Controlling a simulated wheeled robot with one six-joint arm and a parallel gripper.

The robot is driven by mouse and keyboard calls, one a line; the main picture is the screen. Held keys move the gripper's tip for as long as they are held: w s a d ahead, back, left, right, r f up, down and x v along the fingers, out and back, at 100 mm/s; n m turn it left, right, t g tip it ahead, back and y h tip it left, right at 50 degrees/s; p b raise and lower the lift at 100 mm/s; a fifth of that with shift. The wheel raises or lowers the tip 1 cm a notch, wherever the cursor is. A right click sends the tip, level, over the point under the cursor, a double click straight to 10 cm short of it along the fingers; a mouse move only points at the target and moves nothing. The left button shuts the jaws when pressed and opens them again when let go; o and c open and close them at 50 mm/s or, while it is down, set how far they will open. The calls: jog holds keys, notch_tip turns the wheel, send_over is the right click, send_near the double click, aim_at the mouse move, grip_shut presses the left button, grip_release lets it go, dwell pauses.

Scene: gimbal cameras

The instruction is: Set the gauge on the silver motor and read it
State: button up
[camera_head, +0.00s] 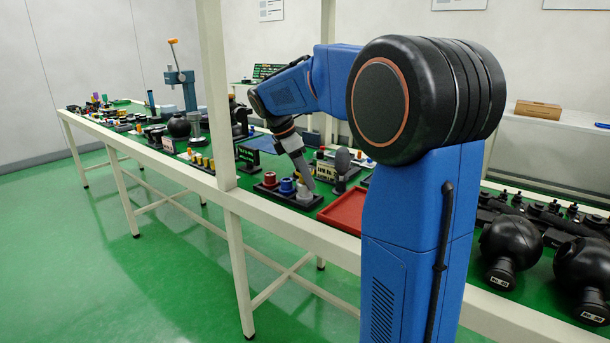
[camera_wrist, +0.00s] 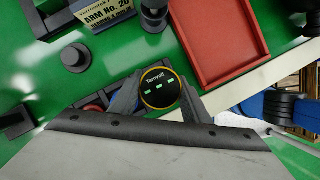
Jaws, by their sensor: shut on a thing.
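In the wrist view a round black gauge (camera_wrist: 159,87) with a yellow rim, small white lettering and green marks on its face sits between the two fingers of my gripper (camera_wrist: 158,98), which is shut on it. In the head view my gripper (camera_head: 303,172) points down over the silver motor (camera_head: 305,193), which stands at the right end of a black holder (camera_head: 285,198). A red motor (camera_head: 270,180) and a blue motor (camera_head: 286,186) stand to its left. I cannot tell whether the gauge touches the silver motor. The marks are too small to read.
A red tray (camera_head: 343,213) lies just right of the holder and also shows in the wrist view (camera_wrist: 212,45). A black post-like object (camera_head: 342,161) and a labelled block (camera_wrist: 103,12) stand close behind. The green table is crowded to the left.

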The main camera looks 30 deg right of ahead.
jog(key=shift+f, duration=0.1)
jog(key=o, duration=1.3)
jog(key=shift+c, duration=0.2)
jog(key=v, duration=1.7)
jog(key=shift+a, duration=0.15)
